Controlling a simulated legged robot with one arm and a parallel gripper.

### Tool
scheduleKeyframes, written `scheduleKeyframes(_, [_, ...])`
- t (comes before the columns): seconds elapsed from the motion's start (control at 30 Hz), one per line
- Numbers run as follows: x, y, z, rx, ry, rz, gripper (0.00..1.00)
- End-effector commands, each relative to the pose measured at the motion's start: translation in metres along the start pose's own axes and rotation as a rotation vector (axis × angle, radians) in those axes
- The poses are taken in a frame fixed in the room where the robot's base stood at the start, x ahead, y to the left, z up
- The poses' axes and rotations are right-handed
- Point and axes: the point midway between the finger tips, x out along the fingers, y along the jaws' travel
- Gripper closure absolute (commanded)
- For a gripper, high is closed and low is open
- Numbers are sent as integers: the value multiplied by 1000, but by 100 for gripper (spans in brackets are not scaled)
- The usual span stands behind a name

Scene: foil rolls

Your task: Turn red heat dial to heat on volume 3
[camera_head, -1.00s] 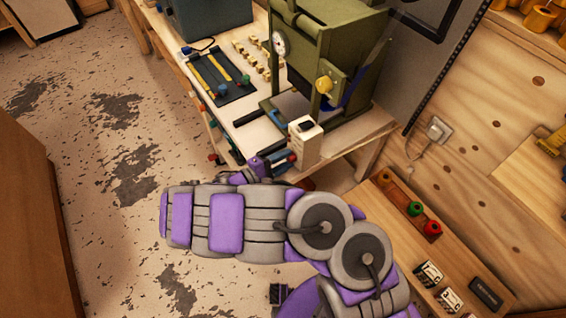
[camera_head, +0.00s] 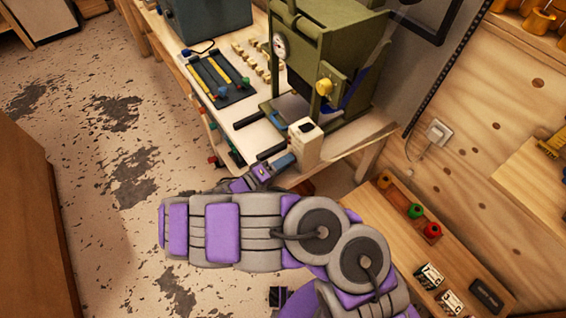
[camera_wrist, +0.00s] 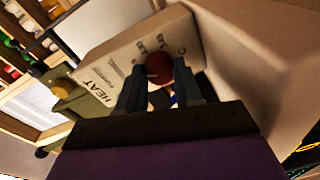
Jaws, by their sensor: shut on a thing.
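The red heat dial (camera_wrist: 159,68) is a round knob on the front of a cream box (camera_wrist: 115,62) printed with the word HEAT, seen in the wrist view. My gripper (camera_wrist: 160,77) has its two dark fingers on either side of the dial and is shut on it. Small marks sit around the dial, but its setting is too small to read. In the head view the cream box (camera_head: 305,143) stands at the bench's near edge with my gripper (camera_head: 285,160) against its front. The dial is hidden there by my gripper.
A green press (camera_head: 325,60) with a yellow knob stands behind the box on the wooden bench (camera_head: 262,138). A dark tray with two yellow sliders (camera_head: 222,82) lies to the left. A lower table (camera_head: 430,250) is at the right. The floor at the left is clear.

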Motion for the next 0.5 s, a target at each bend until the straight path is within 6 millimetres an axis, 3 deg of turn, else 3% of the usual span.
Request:
scheduleKeyframes(0.47, [-1, -5, 3, 11, -5, -11, 96])
scheduleKeyframes(0.5, [-1, -5, 3, 11, -4, -11, 64])
